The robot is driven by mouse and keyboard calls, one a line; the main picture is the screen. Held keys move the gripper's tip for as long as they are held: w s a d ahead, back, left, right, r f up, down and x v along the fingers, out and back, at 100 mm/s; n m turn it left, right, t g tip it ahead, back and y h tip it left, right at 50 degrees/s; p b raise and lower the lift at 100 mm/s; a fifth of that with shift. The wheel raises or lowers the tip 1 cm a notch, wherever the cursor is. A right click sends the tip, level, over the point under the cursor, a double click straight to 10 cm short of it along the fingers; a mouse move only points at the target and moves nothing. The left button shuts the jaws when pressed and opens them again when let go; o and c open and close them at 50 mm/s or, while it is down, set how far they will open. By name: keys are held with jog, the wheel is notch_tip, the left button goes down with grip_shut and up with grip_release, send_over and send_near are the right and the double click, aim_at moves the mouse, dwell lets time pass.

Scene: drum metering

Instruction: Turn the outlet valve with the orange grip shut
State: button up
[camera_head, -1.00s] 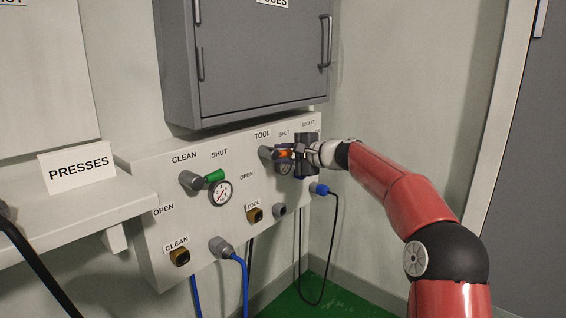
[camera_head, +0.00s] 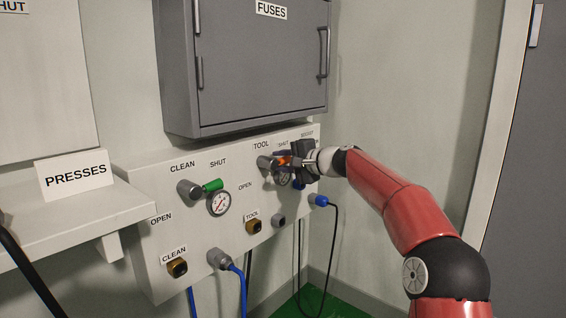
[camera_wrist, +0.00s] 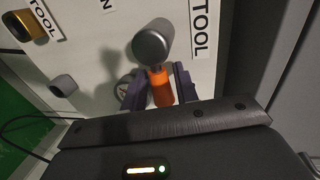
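The tool outlet valve (camera_head: 264,162) is a grey knob with an orange grip (camera_head: 283,161) on the white panel. The grip points right, toward the SHUT label, much like the green grip beside it. My gripper (camera_head: 284,160) is at the orange grip, its body just to the right. In the wrist view, the grey knob (camera_wrist: 153,41) stands above the orange grip (camera_wrist: 160,88). My gripper partly hides the gauge behind.
The clean valve with its green grip (camera_head: 212,185) and a gauge (camera_head: 219,203) are on the left. A grey fuse cabinet (camera_head: 262,70) hangs above the panel. A blue plug (camera_head: 318,200) with a black cable is below my gripper. A shelf (camera_head: 80,218) juts out at left.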

jog(key=o, duration=0.3)
jog(key=shift+d, duration=0.1)
jog(key=v, duration=0.7)
jog(key=shift+s+d, duration=0.2)
jog(key=shift+s+r, duration=0.1)
